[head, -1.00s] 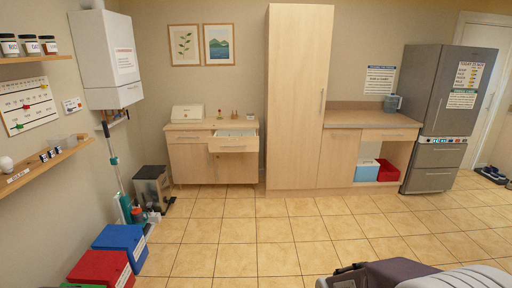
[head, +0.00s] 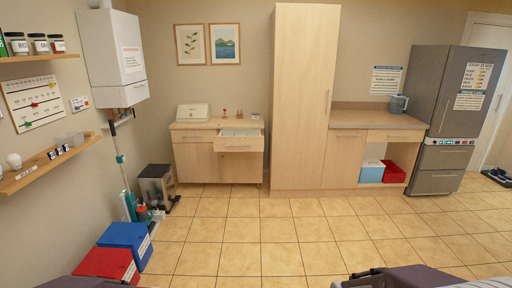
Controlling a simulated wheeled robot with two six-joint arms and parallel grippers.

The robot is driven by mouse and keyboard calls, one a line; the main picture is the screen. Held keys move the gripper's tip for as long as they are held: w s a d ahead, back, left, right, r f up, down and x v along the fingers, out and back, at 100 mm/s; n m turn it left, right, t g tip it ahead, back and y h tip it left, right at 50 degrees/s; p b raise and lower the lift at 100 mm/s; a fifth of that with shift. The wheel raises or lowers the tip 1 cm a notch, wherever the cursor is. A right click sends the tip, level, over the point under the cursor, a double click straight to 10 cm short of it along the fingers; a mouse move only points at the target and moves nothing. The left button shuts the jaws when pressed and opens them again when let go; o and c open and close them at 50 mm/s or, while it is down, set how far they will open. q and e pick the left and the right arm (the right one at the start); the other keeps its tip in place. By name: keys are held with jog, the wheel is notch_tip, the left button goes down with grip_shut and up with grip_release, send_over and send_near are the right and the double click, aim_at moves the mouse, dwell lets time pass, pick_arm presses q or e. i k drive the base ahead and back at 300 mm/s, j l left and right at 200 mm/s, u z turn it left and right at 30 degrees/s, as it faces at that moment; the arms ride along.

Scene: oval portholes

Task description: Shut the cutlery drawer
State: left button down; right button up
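The cutlery drawer (head: 239,148) is pulled out at the upper right of a low light-wood cabinet (head: 196,166) against the back wall. Its front stands clear of the cabinet face, and a pale insert shows inside, its contents too small to tell. A dark handle bar is on its front. My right gripper (head: 358,280) shows only partly at the bottom edge, right of centre. My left gripper (head: 122,284) barely shows at the bottom left. Both are far from the drawer, and their fingers are too cropped to read.
A white bread box (head: 192,113) and small items stand on the cabinet top. A bin (head: 156,186) stands left of it, with a blue box (head: 126,241) and a red box (head: 104,264) nearer. A tall cupboard (head: 303,100) is at right. Tiled floor ahead is clear.

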aim_at(227, 140)
jog(key=i+j, duration=0.1)
jog(key=i, duration=4.85)
jog(key=l+z, duration=0.05)
jog(key=l, duration=0.2)
